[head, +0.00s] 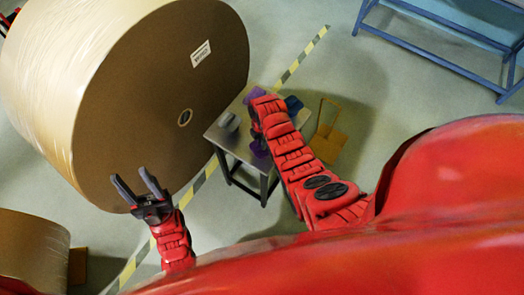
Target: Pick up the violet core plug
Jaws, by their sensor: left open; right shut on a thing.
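My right gripper (257,136) is at the small grey table, partly hidden by its own red arm. Another violet piece (254,95) shows at the table's back edge beside the arm. Whether the held plug still touches the table cannot be told. My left gripper (140,187) is open and empty, in front of the big kraft roll, well left of the table.
The table (243,151) also bears a grey piece (229,121) and a dark blue piece (293,105). The huge kraft roll (150,100) stands close on the left. A brown cardboard piece (329,135) lies right of the table. A blue frame (430,45) stands at the top right.

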